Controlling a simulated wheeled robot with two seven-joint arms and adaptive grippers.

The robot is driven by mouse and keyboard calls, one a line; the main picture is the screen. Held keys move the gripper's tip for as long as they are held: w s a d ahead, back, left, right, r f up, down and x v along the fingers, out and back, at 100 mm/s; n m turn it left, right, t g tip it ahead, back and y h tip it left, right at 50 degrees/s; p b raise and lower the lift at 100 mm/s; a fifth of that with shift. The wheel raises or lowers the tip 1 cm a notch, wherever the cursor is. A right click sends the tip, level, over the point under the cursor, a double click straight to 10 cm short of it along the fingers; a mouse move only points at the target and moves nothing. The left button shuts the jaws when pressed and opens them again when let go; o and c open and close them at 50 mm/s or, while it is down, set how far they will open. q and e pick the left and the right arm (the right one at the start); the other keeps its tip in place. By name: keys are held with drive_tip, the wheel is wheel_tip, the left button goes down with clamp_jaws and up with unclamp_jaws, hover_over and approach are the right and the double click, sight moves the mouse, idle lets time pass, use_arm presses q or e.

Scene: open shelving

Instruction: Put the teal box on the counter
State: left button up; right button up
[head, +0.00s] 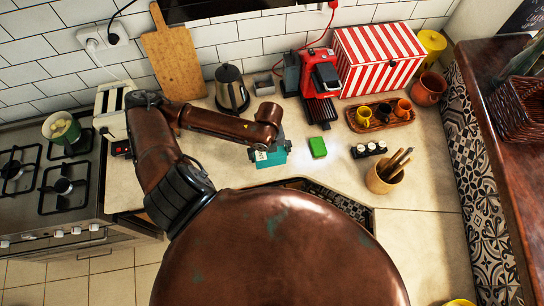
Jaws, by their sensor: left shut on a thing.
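The teal box (273,159) is near the middle of the head view, over the light counter (336,175). My left gripper (266,148) is above it, with its arm coming in from the left, and is shut on the teal box. The fingers are small and partly hidden by the wrist. I cannot tell whether the box touches the counter. My right gripper is not in view.
A green block (317,147) lies just right of the teal box. A kettle (231,90), a red coffee machine (318,84) and a striped box (379,60) stand behind. A utensil pot (384,178) stands to the right. Some counter between them is bare.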

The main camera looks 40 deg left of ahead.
use_arm(q)
drive_tip(key=w+f, duration=0.1)
drive_tip(key=w+a+f, duration=0.1)
drive_tip(key=f, duration=0.1)
drive_tip(key=w+f, duration=0.1)
drive_tip(key=f, duration=0.1)
drive_tip(key=shift+w+a, duration=0.25)
drive_tip(key=shift+a, duration=0.1)
drive_tip(key=shift+w+a+f+p, duration=0.1)
drive_tip(key=shift+f+p, duration=0.35)
drive_tip(key=shift+f, duration=1.25)
drive_tip(key=o, duration=1)
drive_tip(key=shift+f, duration=0.1)
drive_tip(key=shift+o, duration=0.2)
wheel_tip(320, 180, up, 12)
drive_tip(key=shift+b, duration=0.4)
